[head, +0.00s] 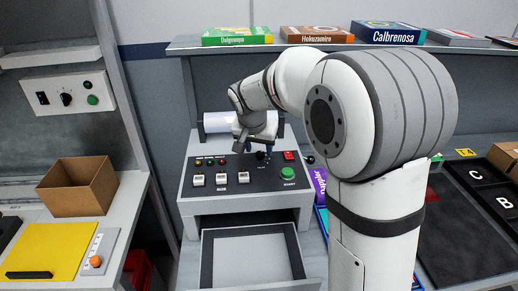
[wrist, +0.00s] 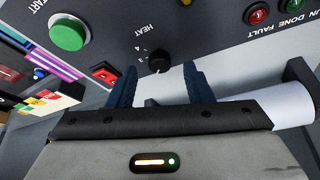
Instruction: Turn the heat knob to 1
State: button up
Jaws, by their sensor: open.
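The heat knob (wrist: 159,61) is a small round black dial on the dark panel, under the upside-down word HEAT in the wrist view. A pale pointer mark shows on its edge toward my gripper. My gripper (wrist: 162,74) is open, with one dark blue finger on each side of the knob's near edge. I cannot tell whether either finger touches it. In the head view my gripper (head: 258,151) is over the panel, and the knob (head: 261,156) shows just below it.
The control box (head: 187,209) also bears a green START button (head: 288,173), a red switch (head: 289,156), several white switches and small lamps. A white roll (head: 217,122) lies behind it. A cardboard box (head: 78,187) stands at left. Boxed goods line the shelf above.

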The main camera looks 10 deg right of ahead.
jog(key=shift+x, duration=0.85)
jog(key=shift+c, duration=0.5)
jog(key=c, duration=0.9)
